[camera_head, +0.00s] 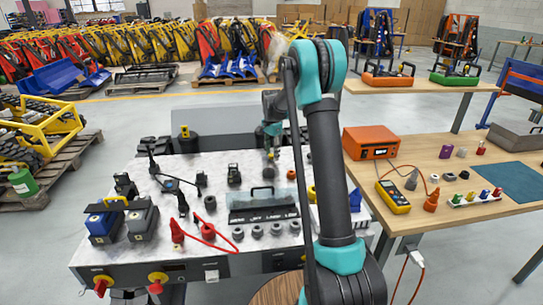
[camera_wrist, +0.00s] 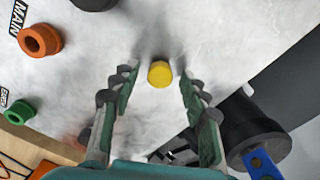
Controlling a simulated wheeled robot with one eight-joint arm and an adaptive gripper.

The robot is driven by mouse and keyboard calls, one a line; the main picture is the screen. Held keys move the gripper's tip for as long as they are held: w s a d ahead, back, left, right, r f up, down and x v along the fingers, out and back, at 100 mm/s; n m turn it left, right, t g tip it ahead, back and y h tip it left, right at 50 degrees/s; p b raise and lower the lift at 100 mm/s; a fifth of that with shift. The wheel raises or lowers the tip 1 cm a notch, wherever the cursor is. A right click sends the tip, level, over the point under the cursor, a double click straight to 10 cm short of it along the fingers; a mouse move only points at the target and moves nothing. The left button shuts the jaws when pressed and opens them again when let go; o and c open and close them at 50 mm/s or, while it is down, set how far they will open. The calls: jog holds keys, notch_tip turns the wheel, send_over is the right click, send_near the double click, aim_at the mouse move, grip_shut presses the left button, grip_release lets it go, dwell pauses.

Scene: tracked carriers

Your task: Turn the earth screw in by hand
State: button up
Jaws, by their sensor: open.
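My gripper (camera_wrist: 159,78) is open and points down at the pale marbled top of the carrier. A small round yellow knob (camera_wrist: 160,73) lies in view between the two spread fingers, with a gap on each side. I cannot tell whether it is the earth screw, or how far below the fingertips it is. In the head view my gripper (camera_head: 271,152) is over the far part of the carrier top (camera_head: 220,172), and the yellow knob cannot be made out there. An orange ring (camera_wrist: 40,40) beside a "MAIN" label and a green ring (camera_wrist: 20,112) are to the left in the wrist view.
A black round part (camera_wrist: 250,130) stands close to the right finger, with a blue piece (camera_wrist: 262,163) below it. Black fittings, a red cable (camera_head: 207,232) and a clear-covered block (camera_head: 262,207) occupy the carrier top. A wooden bench (camera_head: 440,155) stands at right.

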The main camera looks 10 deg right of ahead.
jog(key=n, duration=0.4)
jog(key=shift+n, duration=0.3)
jog(key=n, duration=0.4)
jog(key=shift+n, duration=0.4)
jog(key=c, duration=0.9)
jog(key=m, duration=0.4)
jog(key=shift+c, duration=0.2)
jog(key=m, duration=0.3)
jog(key=shift+m, duration=1.4)
